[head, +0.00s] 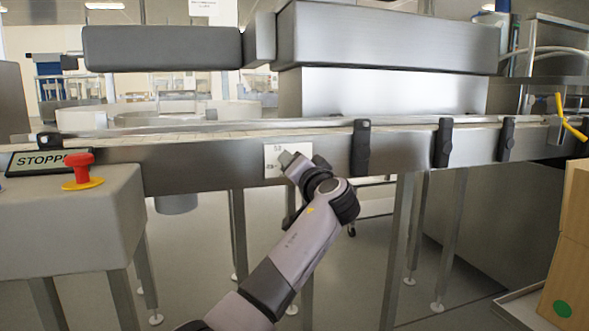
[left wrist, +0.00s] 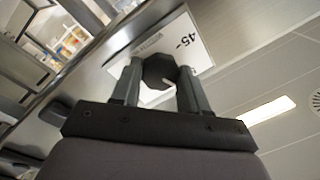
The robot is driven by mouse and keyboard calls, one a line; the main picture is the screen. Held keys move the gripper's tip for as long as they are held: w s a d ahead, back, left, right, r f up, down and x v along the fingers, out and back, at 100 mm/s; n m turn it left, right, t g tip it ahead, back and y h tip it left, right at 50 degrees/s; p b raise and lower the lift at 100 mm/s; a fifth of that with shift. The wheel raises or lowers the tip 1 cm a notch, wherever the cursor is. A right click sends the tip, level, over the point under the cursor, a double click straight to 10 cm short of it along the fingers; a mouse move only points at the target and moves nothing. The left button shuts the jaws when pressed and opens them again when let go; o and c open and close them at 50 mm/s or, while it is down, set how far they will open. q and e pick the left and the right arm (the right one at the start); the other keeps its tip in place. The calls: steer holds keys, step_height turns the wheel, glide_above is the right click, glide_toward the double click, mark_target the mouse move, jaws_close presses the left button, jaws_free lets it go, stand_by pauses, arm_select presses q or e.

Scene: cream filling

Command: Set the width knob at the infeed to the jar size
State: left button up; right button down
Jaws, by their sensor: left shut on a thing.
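The width knob (left wrist: 158,67) is dark and faceted, with a white mark partly showing, in the left wrist view. It sits on a white scale plate (left wrist: 196,50) on the conveyor side, where "45-" can be read. My left gripper (head: 288,158) is at this plate (head: 270,163) in the head view, its arm rising from the bottom. Its two fingers stand on either side of the knob and are shut on it. The gripper hides the knob in the head view, and the small print there is unclear. My right gripper is in neither view.
The steel conveyor (head: 210,170) runs across the view with black rail clamps (head: 361,147). A control box with a red stop button (head: 79,168) and a "STOPP…" display (head: 38,160) is at left. A yellow crank handle (head: 570,122) and cardboard boxes (head: 567,250) are at right.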

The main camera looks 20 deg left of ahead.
arm_select(q)
steer(key=shift+r, duration=0.1)
steer(key=o, duration=1)
steer(key=shift+o, duration=0.2)
steer(key=p+v, duration=0.1)
steer(key=v, duration=0.6)
steer(key=shift+p, duration=0.3)
steer(key=shift+s, duration=0.1)
